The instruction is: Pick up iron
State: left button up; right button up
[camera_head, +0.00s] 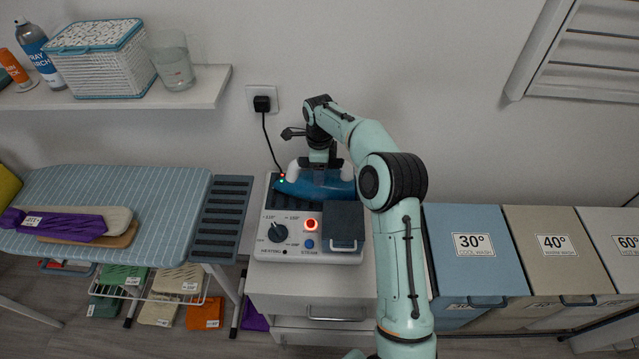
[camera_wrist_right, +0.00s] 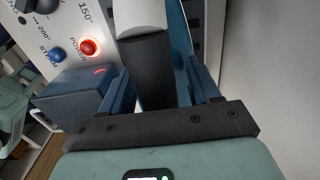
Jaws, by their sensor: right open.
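The iron (camera_head: 308,190) has a blue body and a white handle, and rests on a white station (camera_head: 262,225) with a dial and a lit red power button. My right gripper (camera_head: 318,165) is directly above the iron at its handle. In the right wrist view, the handle with its dark grip (camera_wrist_right: 150,65) lies between the two blue fingers of my right gripper (camera_wrist_right: 160,85), which are open around it. The blue iron body (camera_wrist_right: 180,35) shows beside the handle. Whether a finger touches the handle is unclear. My left gripper is out of view.
An ironing board (camera_head: 120,190) with a purple cloth (camera_head: 60,222) stands at left. A shelf (camera_head: 215,85) with a basket and a glass is above it. A plug (camera_head: 262,103) with a black cord is on the wall behind. Labelled hampers (camera_head: 470,280) stand at right.

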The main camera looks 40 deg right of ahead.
grip_shut()
jog(key=c, duration=1.1)
grip_release()
jog(key=shift+r, duration=0.15)
jog(key=shift+r, duration=0.1)
jog(key=shift+w+r, duration=0.1)
jog(key=shift+r, duration=0.2)
notch_tip(320, 180, up, 12)
jog(key=shift+w+r+p, duration=0.1)
jog(key=shift+r+p, duration=0.1)
jog(key=shift+p, duration=0.95)
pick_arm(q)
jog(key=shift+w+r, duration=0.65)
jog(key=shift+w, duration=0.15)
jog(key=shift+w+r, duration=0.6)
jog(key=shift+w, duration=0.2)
pick_arm(e)
jog(key=shift+s+d+r, duration=0.1)
jog(key=shift+r, duration=1.75)
jog(key=shift+s+d+r, duration=0.1)
jog(key=shift+r, duration=1.7)
